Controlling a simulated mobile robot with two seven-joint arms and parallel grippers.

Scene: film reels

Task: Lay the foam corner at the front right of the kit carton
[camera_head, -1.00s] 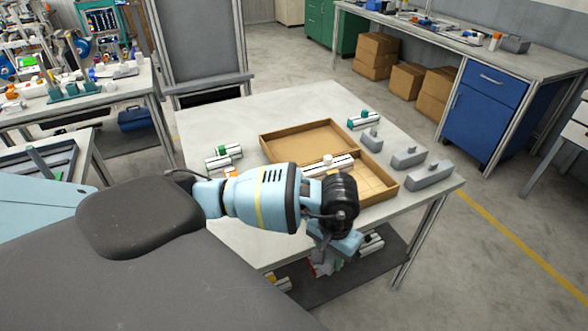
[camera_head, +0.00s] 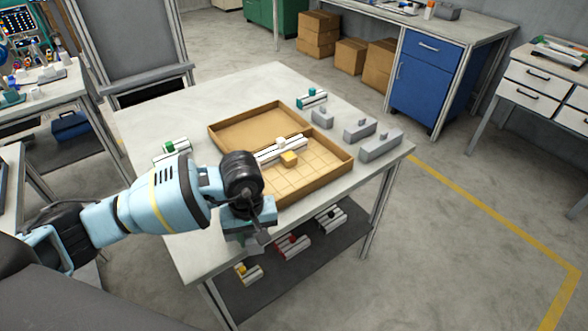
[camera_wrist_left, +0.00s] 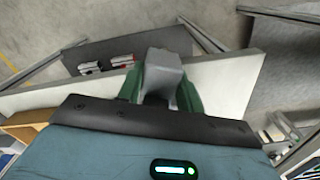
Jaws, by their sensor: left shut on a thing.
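The kit carton (camera_head: 335,178) is an open brown cardboard tray on the table, with an empty back compartment and a gridded front one. A white part lies along its middle and a yellow block (camera_head: 289,159) sits in the gridded part. My left gripper (camera_head: 248,238) is by the table's front edge, in front of the carton and outside it. In the left wrist view, its green fingers are shut on a grey block (camera_wrist_left: 165,72), which looks like the foam corner. In the head view the gripper mostly hides this piece. My right gripper is not in view.
Several grey blocks, one of them long (camera_head: 380,146), stand on the table right of the carton. White parts with green tops lie behind (camera_head: 312,99) and left (camera_head: 170,150) of it. More parts lie on the lower shelf (camera_head: 310,262).

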